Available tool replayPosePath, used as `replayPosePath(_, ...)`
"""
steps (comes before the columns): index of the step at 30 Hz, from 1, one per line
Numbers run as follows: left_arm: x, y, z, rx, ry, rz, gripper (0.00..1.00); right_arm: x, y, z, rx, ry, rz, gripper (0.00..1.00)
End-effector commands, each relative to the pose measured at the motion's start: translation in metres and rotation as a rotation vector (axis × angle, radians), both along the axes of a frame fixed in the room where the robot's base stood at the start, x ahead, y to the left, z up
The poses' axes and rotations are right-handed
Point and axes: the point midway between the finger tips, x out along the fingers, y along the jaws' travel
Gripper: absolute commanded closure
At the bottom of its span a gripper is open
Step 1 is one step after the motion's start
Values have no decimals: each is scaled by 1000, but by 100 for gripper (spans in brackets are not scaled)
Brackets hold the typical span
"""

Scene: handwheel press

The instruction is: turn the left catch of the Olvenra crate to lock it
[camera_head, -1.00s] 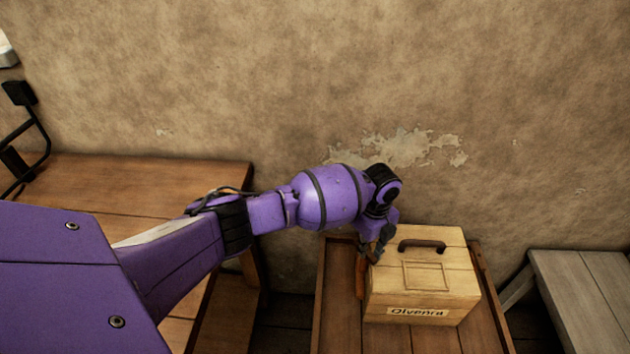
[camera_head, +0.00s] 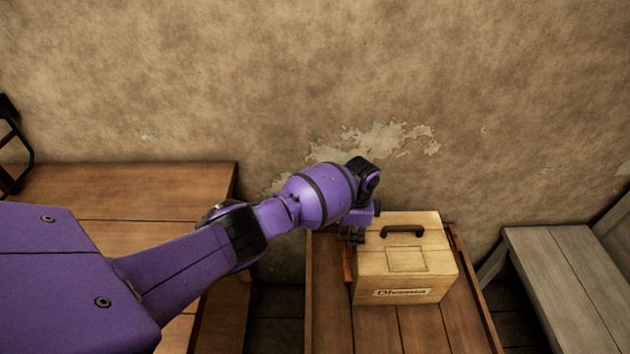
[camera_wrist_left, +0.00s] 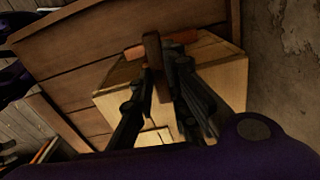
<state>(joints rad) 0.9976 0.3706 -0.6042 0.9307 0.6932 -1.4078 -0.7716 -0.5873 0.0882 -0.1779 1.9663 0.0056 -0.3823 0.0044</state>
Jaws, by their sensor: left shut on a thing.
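The pale wooden Olvenra crate (camera_head: 405,262) stands on a brown wooden table, with its name label on the front and a dark handle on its lid. My left gripper (camera_head: 351,234) is at the crate's left side, near the top edge. In the left wrist view my left gripper (camera_wrist_left: 165,85) has its dark fingers on both sides of a brown bar, the left catch (camera_wrist_left: 155,62), and is shut on it. Reddish-brown pieces show on either side of the bar. The catch's exact angle is hard to tell. My right gripper is out of view.
The crate's table (camera_head: 330,325) has a raised edge on its right. A larger wooden table (camera_head: 130,185) stands at the left and a grey bench (camera_head: 575,270) at the right. The plaster wall (camera_head: 300,80) rises behind.

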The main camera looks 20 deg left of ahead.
Motion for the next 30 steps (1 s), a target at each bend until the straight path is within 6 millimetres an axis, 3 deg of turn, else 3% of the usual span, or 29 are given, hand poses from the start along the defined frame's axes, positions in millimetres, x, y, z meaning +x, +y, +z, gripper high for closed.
replayPosePath(23,4,1,4,2,-6,96,100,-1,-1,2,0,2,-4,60)
replayPosePath(24,4,1,4,2,-6,96,81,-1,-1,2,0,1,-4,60)
replayPosePath(27,4,0,4,2,-6,95,68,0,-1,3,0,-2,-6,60)
replayPosePath(30,3,0,4,1,-5,94,67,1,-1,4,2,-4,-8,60)
